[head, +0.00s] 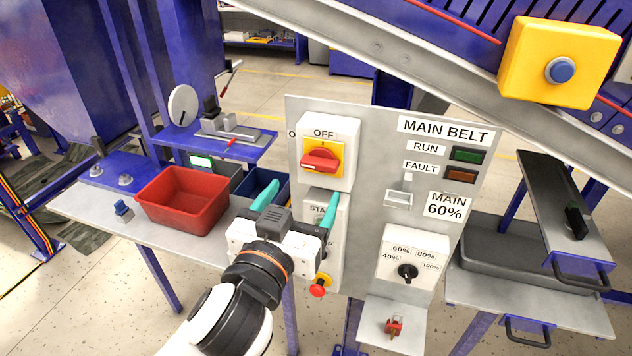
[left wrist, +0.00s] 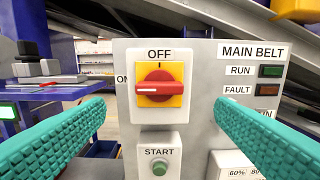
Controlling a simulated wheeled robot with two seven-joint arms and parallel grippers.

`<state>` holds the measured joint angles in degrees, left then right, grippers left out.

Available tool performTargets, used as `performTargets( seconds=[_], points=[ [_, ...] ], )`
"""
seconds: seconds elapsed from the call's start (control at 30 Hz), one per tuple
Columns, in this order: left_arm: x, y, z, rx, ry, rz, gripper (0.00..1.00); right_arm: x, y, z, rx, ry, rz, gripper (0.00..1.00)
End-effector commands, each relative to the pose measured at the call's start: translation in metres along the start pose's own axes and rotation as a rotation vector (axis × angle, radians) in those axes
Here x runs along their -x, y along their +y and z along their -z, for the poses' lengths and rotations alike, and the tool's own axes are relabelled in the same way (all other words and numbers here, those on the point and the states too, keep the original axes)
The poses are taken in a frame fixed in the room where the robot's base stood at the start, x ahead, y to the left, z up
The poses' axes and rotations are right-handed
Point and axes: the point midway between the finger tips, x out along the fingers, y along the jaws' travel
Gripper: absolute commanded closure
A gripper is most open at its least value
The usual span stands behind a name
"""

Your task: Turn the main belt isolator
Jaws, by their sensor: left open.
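The main belt isolator is a red rotary handle on a yellow plate (head: 323,158), in a white box on the grey panel (head: 370,205). OFF is printed above it. Its handle lies roughly horizontal. In the left wrist view the red handle (left wrist: 158,88) is in the middle, between and beyond the fingers. My left gripper (head: 299,197) is open and empty, with teal fingers. It is in front of the panel, a little below the isolator and apart from it. The START box below is partly hidden by the gripper in the head view. My right gripper is not in view.
A red emergency button (head: 318,286) sticks out low on the panel. A speed knob (head: 407,271) and a small shelf with a red padlock-like item (head: 394,326) are to the right. A red bin (head: 183,200) stands on the left bench. A conveyor frame crosses above.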

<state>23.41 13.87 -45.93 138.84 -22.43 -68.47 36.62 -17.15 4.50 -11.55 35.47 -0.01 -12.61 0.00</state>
Motion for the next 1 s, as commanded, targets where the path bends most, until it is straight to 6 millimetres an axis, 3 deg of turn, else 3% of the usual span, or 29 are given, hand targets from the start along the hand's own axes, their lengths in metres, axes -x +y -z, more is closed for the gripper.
performTargets(
  seconds=[0.1,0.33,0.5,0.8,1.0],
  points=[
    [-0.028,0.002,-0.006,-0.006,0.002,-0.004,0.22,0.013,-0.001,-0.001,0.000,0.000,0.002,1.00],
    [-0.065,0.001,-0.004,-0.003,0.003,-0.003,0.22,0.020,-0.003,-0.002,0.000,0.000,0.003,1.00],
    [-0.076,0.001,-0.003,-0.001,0.002,-0.002,0.22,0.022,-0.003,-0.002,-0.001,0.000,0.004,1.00],
    [-0.078,0.001,-0.002,-0.001,0.002,-0.002,0.22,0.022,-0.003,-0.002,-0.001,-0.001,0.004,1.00],
    [-0.078,0.001,-0.002,-0.001,0.002,-0.002,0.55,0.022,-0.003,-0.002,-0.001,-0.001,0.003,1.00]
  ],
)
